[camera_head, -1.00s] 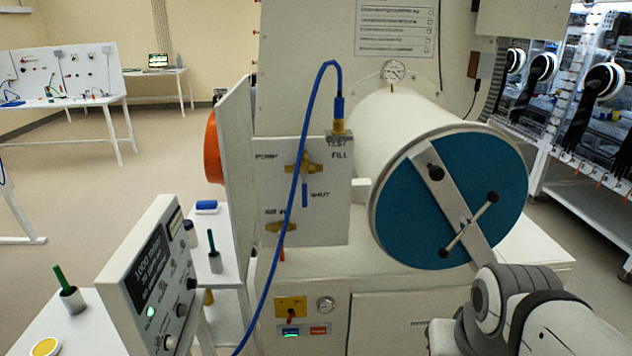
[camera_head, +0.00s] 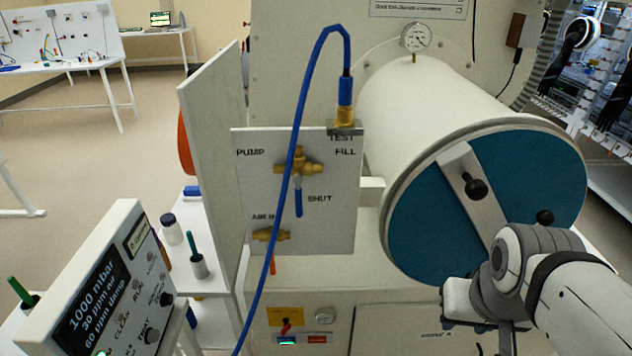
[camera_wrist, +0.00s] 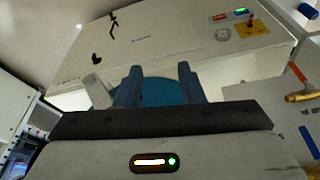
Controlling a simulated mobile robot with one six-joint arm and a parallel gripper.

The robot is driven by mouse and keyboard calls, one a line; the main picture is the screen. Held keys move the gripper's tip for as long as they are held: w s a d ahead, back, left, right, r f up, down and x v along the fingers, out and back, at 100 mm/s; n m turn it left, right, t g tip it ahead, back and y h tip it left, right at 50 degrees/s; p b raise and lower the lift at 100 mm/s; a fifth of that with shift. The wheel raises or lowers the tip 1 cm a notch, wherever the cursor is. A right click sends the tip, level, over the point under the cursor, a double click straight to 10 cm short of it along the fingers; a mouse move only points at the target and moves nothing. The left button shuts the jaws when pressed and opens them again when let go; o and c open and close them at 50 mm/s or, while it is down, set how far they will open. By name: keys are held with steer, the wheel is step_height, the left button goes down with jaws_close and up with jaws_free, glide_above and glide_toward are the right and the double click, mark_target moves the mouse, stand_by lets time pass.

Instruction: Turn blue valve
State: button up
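The blue valve lever (camera_head: 298,201) hangs straight down from a brass valve body (camera_head: 297,168) on the white panel (camera_head: 335,232). The word SHUT is just right of the lever; PUMP and FILL are above on either side. The blue hose passes in front of the valve's left part. In the wrist view a blue piece, likely this lever, shows at the right edge (camera_wrist: 310,141). My gripper (camera_wrist: 158,74) is open and empty, its two blue fingers apart, and well away from the valve. In the head view my arm is at lower right, its fingers not clearly visible.
A second brass valve (camera_head: 271,235) with a red lever sits below, marked AIR IN. The blue hose (camera_head: 263,270) loops across the panel's front. The large cylinder with its teal door (camera_head: 425,235) stands right of the panel. A control box (camera_head: 122,265) stands at lower left.

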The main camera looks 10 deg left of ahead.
mark_target(298, 205)
steer(key=w+a+n+t+h+b, duration=0.15)
steer(key=w+n+h, duration=0.35)
steer(key=n, duration=0.5)
steer(key=w+a+n+t+h, duration=0.3)
steer(key=w+n, duration=0.4)
steer(key=n, duration=0.2)
steer(key=w+a+n+t+y, duration=0.1)
steer(key=a+n+t+y, duration=0.1)
steer(key=a+n, duration=0.3)
steer(key=a+r+n+t+y, duration=0.1)
steer(key=a+n+t+y, duration=0.2)
steer(key=a, duration=0.9)
steer(key=w+a+r+n+t+y+b, duration=0.1)
steer(key=a+n+t+y, duration=0.2)
steer(key=a+n, duration=0.6)
steer(key=shift+w+t, duration=0.3)
steer(key=shift+t, duration=0.75)
steer(key=shift+y, duration=0.3)
steer(key=w+p, duration=0.1)
steer(key=w, duration=0.6)
steer(key=shift+w+a+p, duration=0.1)
steer(key=shift+w+p, duration=0.15)
steer(key=shift+p, duration=0.1)
steer(key=shift+c, duration=0.3)
jaws_close()
